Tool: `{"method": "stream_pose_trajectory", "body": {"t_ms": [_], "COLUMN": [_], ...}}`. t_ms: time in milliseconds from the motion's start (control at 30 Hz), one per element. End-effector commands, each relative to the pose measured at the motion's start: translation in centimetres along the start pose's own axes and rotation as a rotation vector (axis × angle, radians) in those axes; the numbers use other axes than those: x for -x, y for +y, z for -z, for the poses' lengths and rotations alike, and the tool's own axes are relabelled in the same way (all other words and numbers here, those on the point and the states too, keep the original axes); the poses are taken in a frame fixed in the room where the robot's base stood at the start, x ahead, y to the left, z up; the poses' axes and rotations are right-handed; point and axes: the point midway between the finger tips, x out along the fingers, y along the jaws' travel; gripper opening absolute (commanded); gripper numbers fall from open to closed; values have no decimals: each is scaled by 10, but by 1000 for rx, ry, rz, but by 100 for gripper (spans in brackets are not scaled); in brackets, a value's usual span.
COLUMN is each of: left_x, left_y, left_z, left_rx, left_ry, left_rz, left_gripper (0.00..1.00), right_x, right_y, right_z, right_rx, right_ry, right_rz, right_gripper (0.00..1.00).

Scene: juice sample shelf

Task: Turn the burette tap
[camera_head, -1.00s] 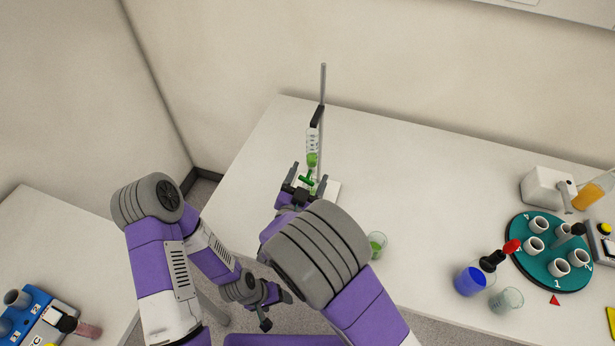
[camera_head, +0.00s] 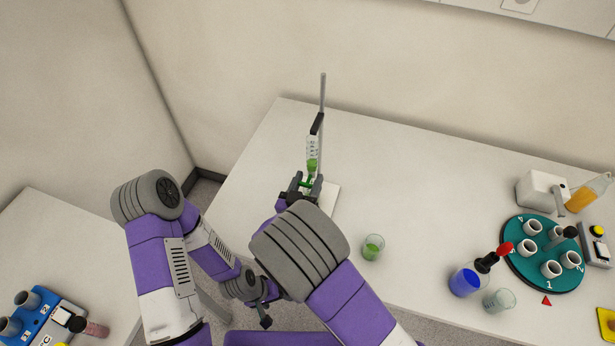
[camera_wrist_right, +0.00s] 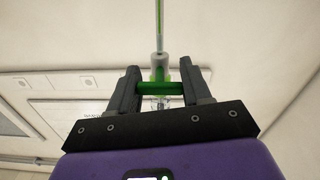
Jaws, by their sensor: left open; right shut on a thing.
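The burette (camera_head: 312,148), a clear graduated tube with green liquid low in it, hangs upright on a stand with a metal rod (camera_head: 322,95). Its green tap (camera_wrist_right: 158,88) shows as a crosswise bar below the tube. My right gripper (camera_head: 308,183) is at the tap, with one finger on either side; in the right wrist view the fingers (camera_wrist_right: 160,84) are shut on the two ends of the bar. My left gripper (camera_head: 270,306) is open and empty, low in front of the table and away from the burette; my right arm partly hides it.
A beaker with green liquid (camera_head: 372,247) stands right of the stand. Further right are a blue-filled beaker (camera_head: 464,282), an empty-looking beaker (camera_head: 498,301) and a teal carousel (camera_head: 519,268) with white cups. A side table (camera_head: 62,225) is at left.

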Motion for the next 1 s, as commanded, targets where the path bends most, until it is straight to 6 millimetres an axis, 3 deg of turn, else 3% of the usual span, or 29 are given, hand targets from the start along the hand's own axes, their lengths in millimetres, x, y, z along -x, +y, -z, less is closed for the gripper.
{"method": "stream_pose_trajectory", "body": {"t_ms": [367, 400, 533, 833, 1000], "left_x": [2, 2, 2, 2, 1], "left_y": [1, 1, 1, 1, 0], "left_z": [0, 0, 0, 0, 0], "left_rx": [0, 0, 0, 0, 0], "left_ry": [0, 0, 0, 0, 0], "left_rz": [0, 0, 0, 0, 0], "left_gripper": [72, 72, 72, 72, 72], "right_x": [0, 0, 0, 2, 20], "right_y": [0, 0, 0, 0, -1], "right_z": [-1, -1, -1, 0, 0], "right_rx": [42, 42, 41, 38, 38], "right_ry": [-1, -1, -1, 0, 0], "right_rz": [0, 0, 0, 1, 4], "right_gripper": [18, 53, 73, 73, 73]}}
